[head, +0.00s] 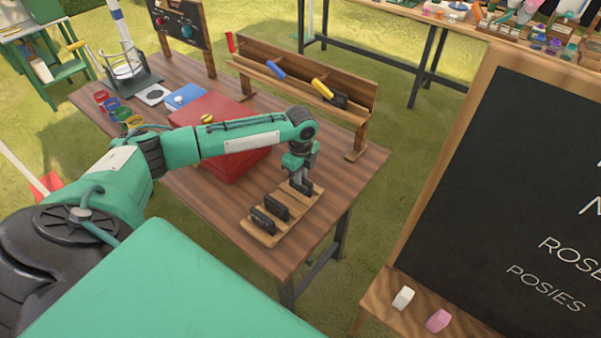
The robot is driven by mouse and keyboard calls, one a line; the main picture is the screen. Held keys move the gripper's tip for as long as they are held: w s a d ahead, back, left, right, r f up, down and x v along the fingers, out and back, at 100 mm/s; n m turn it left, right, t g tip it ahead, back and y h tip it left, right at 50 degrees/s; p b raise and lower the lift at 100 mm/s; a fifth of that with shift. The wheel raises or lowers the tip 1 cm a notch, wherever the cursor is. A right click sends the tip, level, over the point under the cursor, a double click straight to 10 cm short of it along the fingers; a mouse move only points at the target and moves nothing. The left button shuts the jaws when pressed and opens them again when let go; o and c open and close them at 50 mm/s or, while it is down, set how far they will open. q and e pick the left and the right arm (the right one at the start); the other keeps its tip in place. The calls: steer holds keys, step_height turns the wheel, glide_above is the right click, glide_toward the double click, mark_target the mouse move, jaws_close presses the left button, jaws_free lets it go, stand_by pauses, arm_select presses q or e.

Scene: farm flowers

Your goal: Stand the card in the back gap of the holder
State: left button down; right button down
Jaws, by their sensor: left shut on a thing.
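The wooden holder (292,204) lies near the right front part of the striped table. Two dark cards stand in it: one in the nearer part (262,221) and one around the middle (275,207). My left gripper (301,178) points down over the far end of the holder and is shut on another dark card (305,188). That card looks upright at the back of the holder. I cannot tell whether its lower edge is in the back gap or just above it. My right gripper is out of view.
A red box (225,165) stands behind my left forearm. A wooden rack (300,75) with coloured-handled tools runs along the table's far side. Several coloured jars (112,106) stand at the left. A chalkboard (530,190) stands to the right. The table right of the holder is clear.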

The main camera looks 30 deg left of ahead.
arm_select(q)
steer(key=c, duration=1.4)
jaws_free()
steer(key=shift+c, duration=0.2)
steer(key=shift+r, duration=0.2)
step_height(320, 180, up, 12)
steer(key=b, duration=0.2)
steer(key=shift+f, duration=0.1)
steer(key=shift+s+f, duration=0.1)
